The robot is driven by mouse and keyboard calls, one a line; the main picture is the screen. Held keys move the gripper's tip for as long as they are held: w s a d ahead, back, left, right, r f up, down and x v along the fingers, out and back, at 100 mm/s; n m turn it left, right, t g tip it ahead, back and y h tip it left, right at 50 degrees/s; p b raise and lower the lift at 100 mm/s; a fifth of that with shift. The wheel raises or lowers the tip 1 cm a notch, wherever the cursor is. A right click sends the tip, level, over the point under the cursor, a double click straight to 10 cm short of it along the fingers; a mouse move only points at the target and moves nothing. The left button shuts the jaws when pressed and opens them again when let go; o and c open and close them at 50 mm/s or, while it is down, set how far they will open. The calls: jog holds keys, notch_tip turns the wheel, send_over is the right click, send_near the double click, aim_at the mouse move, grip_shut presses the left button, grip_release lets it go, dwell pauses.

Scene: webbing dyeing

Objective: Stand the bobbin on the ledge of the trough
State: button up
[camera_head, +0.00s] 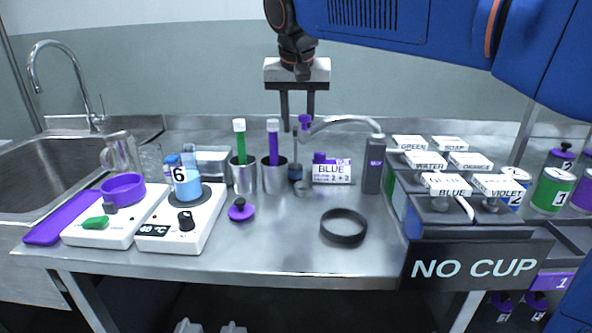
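My gripper (297,116) points down in front of the back wall, above the rear of the bench. No item is plainly recognisable as the bobbin. A small purple piece with a dark knob (240,209) lies on the bench and looks like a lid. No trough is clearly identifiable; a steel sink basin (75,172) is at left, and its rim is bare.
A black ring (344,226) lies right of centre. Labelled boxes (447,186), a NO CUP sign (476,267) and cans (552,190) crowd the right. The front middle is clear.

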aim_at(296, 141)
jog(key=shift+a+x, duration=0.15)
jog(key=shift+x, duration=1.6)
jog(key=shift+a+x, duration=0.15)
jog(key=shift+x, duration=1.6)
jog(key=shift+w+r, duration=0.1)
grip_shut()
